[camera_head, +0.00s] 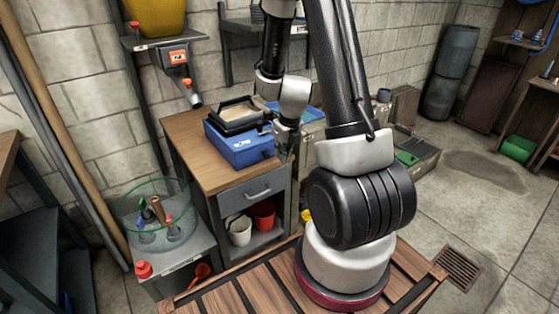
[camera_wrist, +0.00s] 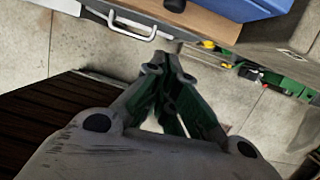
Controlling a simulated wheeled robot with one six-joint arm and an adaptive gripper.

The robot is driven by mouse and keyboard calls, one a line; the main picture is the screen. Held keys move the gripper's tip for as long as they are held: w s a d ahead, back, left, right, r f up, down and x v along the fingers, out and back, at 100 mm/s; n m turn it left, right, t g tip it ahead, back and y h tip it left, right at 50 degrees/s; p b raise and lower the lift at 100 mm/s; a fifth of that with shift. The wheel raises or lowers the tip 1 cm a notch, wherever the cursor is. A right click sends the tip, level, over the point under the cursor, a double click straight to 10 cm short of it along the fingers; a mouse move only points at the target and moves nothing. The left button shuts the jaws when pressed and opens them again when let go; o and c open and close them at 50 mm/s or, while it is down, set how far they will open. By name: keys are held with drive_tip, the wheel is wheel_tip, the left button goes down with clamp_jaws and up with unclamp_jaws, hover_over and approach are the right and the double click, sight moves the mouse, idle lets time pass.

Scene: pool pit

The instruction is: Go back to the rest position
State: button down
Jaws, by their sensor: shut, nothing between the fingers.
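My gripper shows in the wrist view (camera_wrist: 170,65), with its fingers brought together and nothing between them. It points down over the concrete floor, just off the front edge of the wooden-topped cabinet.
A blue box (camera_head: 240,150) with a black tray on top stands on the wooden-topped cabinet (camera_head: 190,133). A glass bowl of tools (camera_head: 160,222) sits on a lower shelf at left. Green crates (camera_wrist: 285,84) lie on the floor beyond. Open floor (camera_head: 480,215) lies at right.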

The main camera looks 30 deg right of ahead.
drive_tip(key=s+a+r+n, duration=0.3)
drive_tip(key=s+r+n, duration=0.8)
drive_tip(key=r+n, duration=0.3)
drive_tip(key=s+a+r+n+t, duration=0.1)
drive_tip(key=s+a+r+n, duration=0.2)
drive_tip(key=s+r+n, duration=0.7)
wheel_tip(320, 180, up, 4)
drive_tip(key=n, duration=1.1)
drive_tip(key=shift+s+a+t, duration=0.3)
drive_tip(key=shift+s, duration=0.05)
